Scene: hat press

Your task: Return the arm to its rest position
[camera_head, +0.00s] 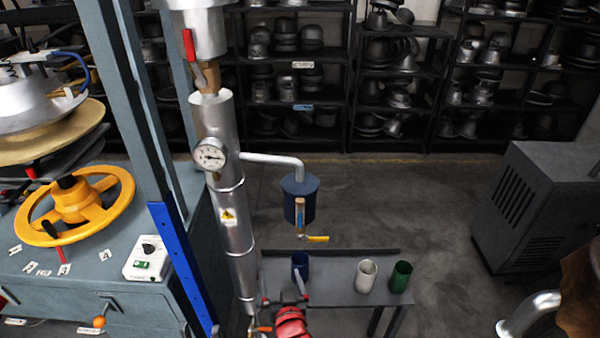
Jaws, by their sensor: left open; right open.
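Neither of my grippers can be made out in the head view, and no arm of mine is clearly seen. The hat press stands at the left, with a tan hat-shaped piece (50,138) under a shiny metal dome (35,95). A yellow handwheel (75,207) sits below it on the grey-blue press base (60,300). A blue cup (300,262), a white cup (366,275) and a green cup (400,276) stand on a low grey table (335,285).
A silver pipe (222,165) with a gauge (209,154) rises beside the press. A dark blue canister (299,200) hangs from its side pipe. A grey cabinet (535,210) stands right. Shelves of hat forms (300,70) line the back. Floor between is clear.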

